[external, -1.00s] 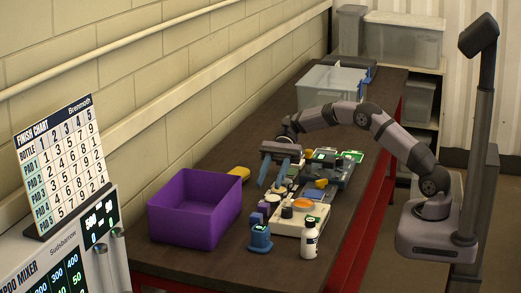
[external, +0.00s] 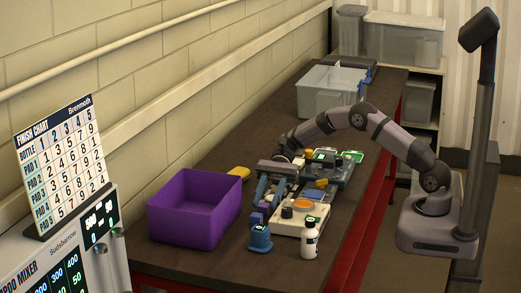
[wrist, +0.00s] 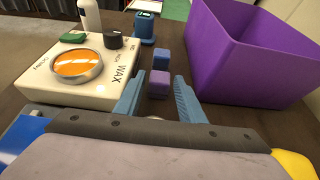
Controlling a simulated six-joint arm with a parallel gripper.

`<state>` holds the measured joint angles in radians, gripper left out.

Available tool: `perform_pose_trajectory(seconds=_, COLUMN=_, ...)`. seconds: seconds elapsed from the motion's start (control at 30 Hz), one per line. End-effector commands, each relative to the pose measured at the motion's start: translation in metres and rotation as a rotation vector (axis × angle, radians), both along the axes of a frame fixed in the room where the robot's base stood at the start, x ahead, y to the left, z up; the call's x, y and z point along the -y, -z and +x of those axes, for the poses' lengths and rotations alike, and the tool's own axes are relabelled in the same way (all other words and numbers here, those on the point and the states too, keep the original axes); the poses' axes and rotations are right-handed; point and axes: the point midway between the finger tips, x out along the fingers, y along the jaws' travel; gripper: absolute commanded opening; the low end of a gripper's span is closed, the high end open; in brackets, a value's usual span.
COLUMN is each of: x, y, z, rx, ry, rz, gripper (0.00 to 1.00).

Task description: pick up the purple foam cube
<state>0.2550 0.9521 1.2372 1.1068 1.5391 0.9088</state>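A small purple foam cube (wrist: 158,87) lies on the dark bench in the wrist view, just ahead of and between my fingertips. A bluer cube (wrist: 161,60) sits right behind it. In the external view the purple cube (external: 265,207) and the bluer cube (external: 256,218) show between the purple bin and the wax unit. My gripper (wrist: 159,97) is open, its two light-blue fingers spread on either side of the purple cube's near end. In the external view my gripper (external: 268,196) is low over the bench, and its fingers partly hide the area behind the cubes.
A purple bin (external: 195,212) stands to the left. The cream wax unit (external: 302,222) is close on the right. A blue container (external: 260,240) and a white bottle (external: 310,240) stand in front. A yellow object (external: 238,172) lies behind the bin.

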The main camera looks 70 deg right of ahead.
Motion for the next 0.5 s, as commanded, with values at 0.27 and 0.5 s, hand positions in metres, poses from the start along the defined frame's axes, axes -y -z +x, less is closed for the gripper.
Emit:
perform_pose_trajectory(seconds=0.27, x=-0.023, y=0.009, z=-0.001, rx=-0.001, ry=-0.001, rz=0.000, gripper=0.36)
perform_pose_trajectory(seconds=0.5, x=-0.023, y=0.010, z=0.000, rx=0.000, ry=0.000, rz=0.000, gripper=0.36)
